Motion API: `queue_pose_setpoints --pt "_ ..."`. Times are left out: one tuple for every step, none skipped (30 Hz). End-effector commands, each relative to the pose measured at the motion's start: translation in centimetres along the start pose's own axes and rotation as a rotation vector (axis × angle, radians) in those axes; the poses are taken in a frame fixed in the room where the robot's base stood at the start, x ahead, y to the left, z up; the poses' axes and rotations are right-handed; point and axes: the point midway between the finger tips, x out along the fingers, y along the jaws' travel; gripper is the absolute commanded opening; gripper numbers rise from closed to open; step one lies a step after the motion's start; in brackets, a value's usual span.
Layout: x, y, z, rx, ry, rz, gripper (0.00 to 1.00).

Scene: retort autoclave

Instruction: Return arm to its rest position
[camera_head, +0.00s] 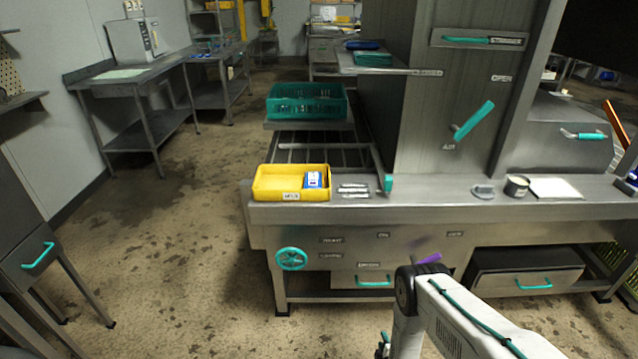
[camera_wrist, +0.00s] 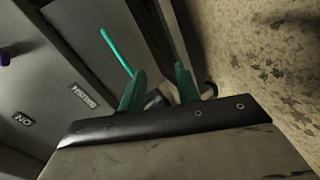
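My arm (camera_head: 448,318) is white and grey and rises from the bottom edge in the head view, in front of the steel bench. In the wrist view my gripper (camera_wrist: 160,72) shows two teal fingers standing apart, with nothing clearly held between them. Beyond the fingers is the bench front, with a long teal drawer handle (camera_wrist: 117,52). In the head view my gripper is mostly hidden at the bottom edge, beside the arm.
The steel bench (camera_head: 350,213) carries a yellow tray (camera_head: 265,192) with a blue-white box (camera_head: 314,180). A teal handwheel (camera_head: 291,259), a drawer handle (camera_head: 374,283) and a purple lever (camera_head: 428,258) stick out in front. Open floor (camera_head: 180,250) lies left.

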Motion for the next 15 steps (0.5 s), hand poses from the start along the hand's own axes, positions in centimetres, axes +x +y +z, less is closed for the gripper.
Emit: queue_pose_setpoints --pt "-0.5 -1.1 0.3 0.025 -0.010 -0.049 0.33" --pt "-0.8 -1.9 0.5 0.042 -0.018 -0.082 0.33" --pt "-1.2 -2.9 0.7 0.066 -0.030 -0.128 0.33" --pt "-1.5 -3.6 0.9 0.086 -0.040 -0.162 0.33" --pt "-1.8 -4.1 1.0 0.104 -0.050 -0.196 0.33" --pt "-2.2 -4.7 1.1 0.131 -0.064 -0.240 0.33" --pt "-2.4 -5.0 1.2 0.152 -0.076 -0.272 0.33" --pt "-2.5 -5.2 1.2 0.172 -0.088 -0.305 0.33" --pt "-2.8 -5.3 1.3 0.201 -0.106 -0.349 0.33" --pt "-2.9 -5.3 1.2 0.223 -0.121 -0.381 0.33" --pt "-3.1 -5.2 1.2 0.247 -0.137 -0.414 0.33" --pt "-3.2 -4.8 1.1 0.280 -0.160 -0.458 0.33" --pt "-3.4 -4.5 1.1 0.307 -0.180 -0.493 0.33" --pt "-3.5 -3.9 0.9 0.332 -0.200 -0.526 0.33" --pt "-3.7 -3.1 0.7 0.367 -0.228 -0.569 0.33"
